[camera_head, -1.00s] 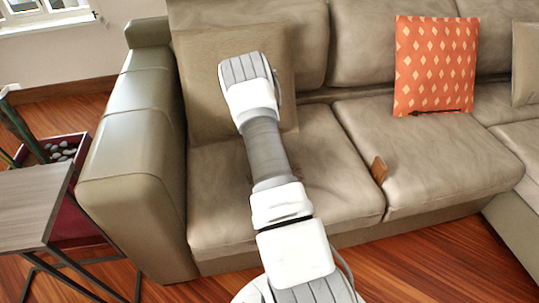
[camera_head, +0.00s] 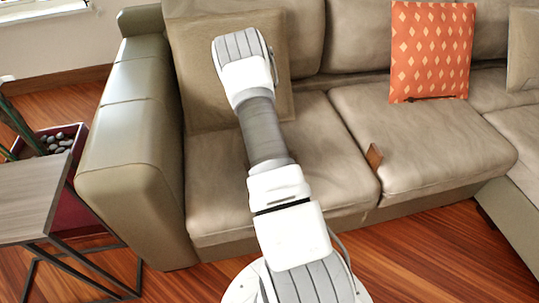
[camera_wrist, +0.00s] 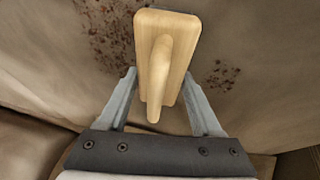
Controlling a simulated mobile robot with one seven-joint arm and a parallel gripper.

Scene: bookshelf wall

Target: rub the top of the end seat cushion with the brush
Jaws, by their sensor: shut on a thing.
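The end seat cushion (camera_head: 330,170) is the tan leather seat at the left end of the sofa, beside the armrest. My arm reaches over it and hides part of its top; my gripper is hidden in the head view. In the wrist view my gripper (camera_wrist: 161,78) is shut on the brush (camera_wrist: 182,35), a pale wooden block with a rounded handle. The brush's underside is hidden, so I cannot tell whether it touches the tan surface (camera_wrist: 265,50) beyond. Dark brown specks (camera_wrist: 222,75) lie on that surface on both sides of the brush.
The armrest (camera_head: 125,150) stands left of the cushion, and a tan back pillow (camera_head: 190,75) leans behind it. A small brown object (camera_head: 374,156) sits at the seam with the middle seat. An orange patterned pillow (camera_head: 432,50) is farther right. A side table (camera_head: 30,195) stands at left.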

